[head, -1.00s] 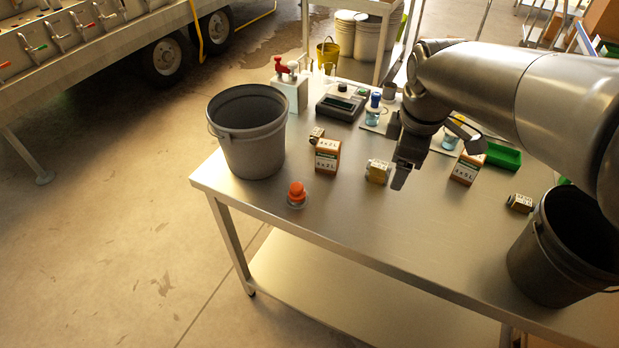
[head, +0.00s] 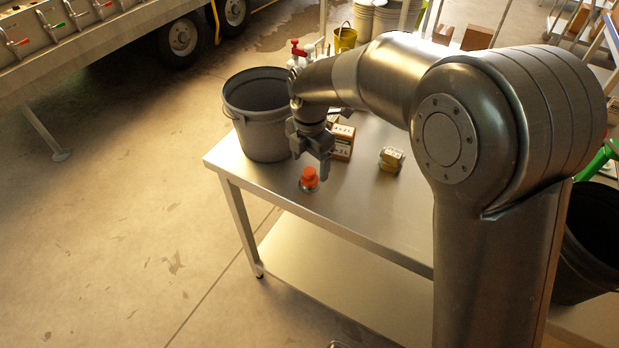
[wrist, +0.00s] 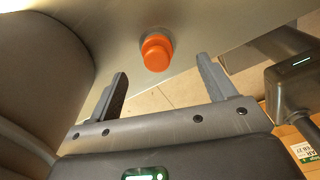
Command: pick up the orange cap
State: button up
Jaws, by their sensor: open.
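The orange cap (head: 309,177) sits on a small clear base near the front left corner of the steel table (head: 365,205). In the wrist view the orange cap (wrist: 156,54) lies just past the fingertips, roughly midway between them. My gripper (head: 312,166) is open and empty, pointing down above and slightly behind the cap. Its two fingers show apart in the wrist view (wrist: 163,82). Neither finger appears to touch the cap. The cap's base is mostly hidden under the cap in the wrist view.
A grey bucket (head: 262,140) stands left of my gripper. A brown carton (head: 343,142) is close on the right, and a small yellowish box (head: 391,159) lies farther right. A dark bucket (head: 592,235) stands at the right. The table's front edge is close to the cap.

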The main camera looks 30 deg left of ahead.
aim_at(309, 171)
jog(key=shift+w+a+f, duration=0.1)
jog(key=shift+a+f, duration=0.05)
jog(key=shift+f, duration=3)
jog(key=shift+c, duration=0.3)
jog(key=c, duration=1)
